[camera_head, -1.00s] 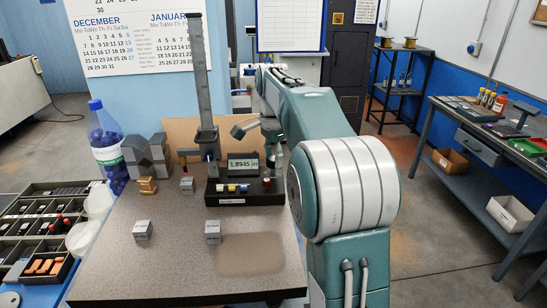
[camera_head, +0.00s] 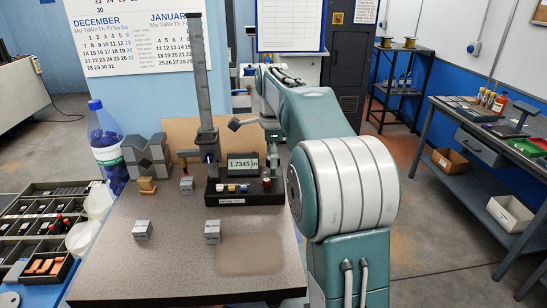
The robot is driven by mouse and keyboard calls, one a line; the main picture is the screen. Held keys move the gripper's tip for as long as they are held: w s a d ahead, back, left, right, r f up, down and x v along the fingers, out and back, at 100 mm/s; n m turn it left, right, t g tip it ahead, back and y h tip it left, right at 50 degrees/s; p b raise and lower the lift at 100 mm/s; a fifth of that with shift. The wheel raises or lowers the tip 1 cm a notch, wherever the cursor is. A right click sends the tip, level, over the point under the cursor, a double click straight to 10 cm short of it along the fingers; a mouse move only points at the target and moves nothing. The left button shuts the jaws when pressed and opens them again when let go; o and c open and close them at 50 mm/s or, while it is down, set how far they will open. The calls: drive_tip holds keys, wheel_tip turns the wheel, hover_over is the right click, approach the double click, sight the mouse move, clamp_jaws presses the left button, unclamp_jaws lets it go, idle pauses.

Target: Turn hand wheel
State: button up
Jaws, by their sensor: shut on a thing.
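The tall grey gauge column (camera_head: 198,80) stands upright at the back of the granite plate (camera_head: 170,270). A digital display (camera_head: 243,167) on the black box in front of it reads 1.7345 in. My gripper (camera_head: 240,123) is small in view, just right of the column at mid-height, reached by my teal and white arm from the right. It is shut on the hand wheel beside the column. The wheel is hard to make out behind the gripper, and the fingertip contact is too small to see clearly.
Small metal blocks (camera_head: 142,230) stand on the plate. Stacked grey V-shaped blocks (camera_head: 145,155) and a brass piece (camera_head: 147,186) are at its left back. A bottle (camera_head: 105,140) and black parts trays (camera_head: 40,215) are further left. The plate's front is mostly clear.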

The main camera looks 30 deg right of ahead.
drive_tip(key=shift+f, duration=0.15)
drive_tip(key=o, duration=1.2)
drive_tip(key=shift+w+a, duration=0.1)
drive_tip(key=shift+c, duration=0.2)
wheel_tip(320, 180, up, 12)
drive_tip(key=shift+w, duration=0.1)
